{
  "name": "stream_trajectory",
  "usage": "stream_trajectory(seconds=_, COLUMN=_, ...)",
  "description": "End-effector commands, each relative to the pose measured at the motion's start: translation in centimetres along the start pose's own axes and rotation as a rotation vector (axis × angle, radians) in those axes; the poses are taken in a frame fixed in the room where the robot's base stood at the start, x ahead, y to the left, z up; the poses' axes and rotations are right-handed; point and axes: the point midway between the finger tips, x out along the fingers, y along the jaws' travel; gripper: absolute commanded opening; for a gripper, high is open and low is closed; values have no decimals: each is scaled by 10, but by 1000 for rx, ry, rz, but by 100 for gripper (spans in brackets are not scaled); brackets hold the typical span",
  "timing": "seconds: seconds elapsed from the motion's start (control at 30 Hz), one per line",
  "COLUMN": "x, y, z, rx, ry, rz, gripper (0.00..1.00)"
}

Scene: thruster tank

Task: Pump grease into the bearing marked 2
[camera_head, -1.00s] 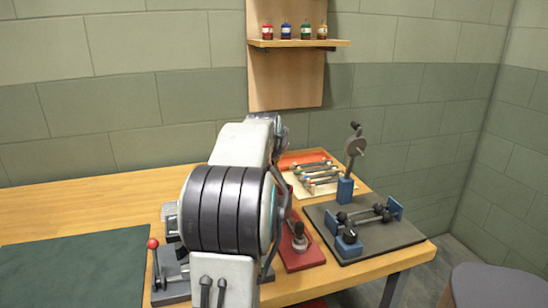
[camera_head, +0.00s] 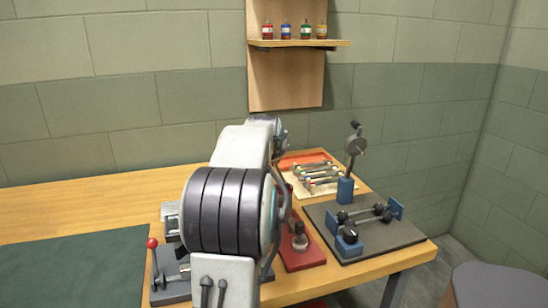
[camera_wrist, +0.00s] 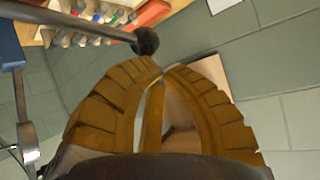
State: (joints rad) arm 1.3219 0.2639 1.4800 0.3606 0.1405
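My gripper (camera_wrist: 162,70) shows in the wrist view as two ribbed brown-yellow fingers. Their tips meet, and I see nothing clearly held between them. A grey rod with a black ball end (camera_wrist: 146,41) passes just above the tips; I cannot tell if they touch. In the head view my arm hides the gripper. A dark plate (camera_head: 407,236) at the right end of the bench carries a shaft with black round parts (camera_head: 364,214) between blue supports. No number 2 is legible, so I cannot tell which part is the marked bearing. I cannot identify a grease pump.
A red plate (camera_head: 304,262) with a dark upright part stands beside the dark plate. A round grey head on a blue post (camera_head: 346,189) stands behind. A rack of coloured-tipped rods (camera_head: 318,178) lies farther back. Small bottles stand on the shelf (camera_head: 330,43). A red-knobbed lever (camera_head: 152,243) is at left.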

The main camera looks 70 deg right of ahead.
Motion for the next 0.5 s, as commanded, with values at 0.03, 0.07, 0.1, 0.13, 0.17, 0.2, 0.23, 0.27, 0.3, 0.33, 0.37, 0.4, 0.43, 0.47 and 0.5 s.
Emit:
stream_trajectory(seconds=0.03, x=1, y=0, z=2, rx=0, ry=-2, rz=0, gripper=0)
stream_trajectory(seconds=0.07, x=1, y=0, z=2, rx=0, ry=-2, rz=0, gripper=0)
stream_trajectory(seconds=0.1, x=2, y=0, z=2, rx=0, ry=-3, rz=0, gripper=0)
stream_trajectory(seconds=0.13, x=2, y=0, z=2, rx=0, ry=-3, rz=0, gripper=0)
stream_trajectory(seconds=0.17, x=2, y=0, z=3, rx=0, ry=-3, rz=0, gripper=0)
stream_trajectory(seconds=0.2, x=2, y=0, z=3, rx=0, ry=-3, rz=0, gripper=0)
stream_trajectory(seconds=0.23, x=3, y=0, z=3, rx=0, ry=-3, rz=0, gripper=0)
stream_trajectory(seconds=0.27, x=3, y=0, z=4, rx=0, ry=-3, rz=0, gripper=0)
stream_trajectory(seconds=0.3, x=3, y=0, z=4, rx=0, ry=-3, rz=0, gripper=0)
stream_trajectory(seconds=0.33, x=3, y=0, z=4, rx=0, ry=-3, rz=0, gripper=0)
stream_trajectory(seconds=0.37, x=4, y=0, z=4, rx=0, ry=-3, rz=0, gripper=0)
stream_trajectory(seconds=0.4, x=4, y=0, z=5, rx=0, ry=-3, rz=0, gripper=0)
stream_trajectory(seconds=0.43, x=4, y=0, z=5, rx=0, ry=-3, rz=0, gripper=0)
stream_trajectory(seconds=0.47, x=4, y=0, z=5, rx=0, ry=-3, rz=0, gripper=0)
stream_trajectory(seconds=0.5, x=5, y=0, z=6, rx=0, ry=-3, rz=0, gripper=0)
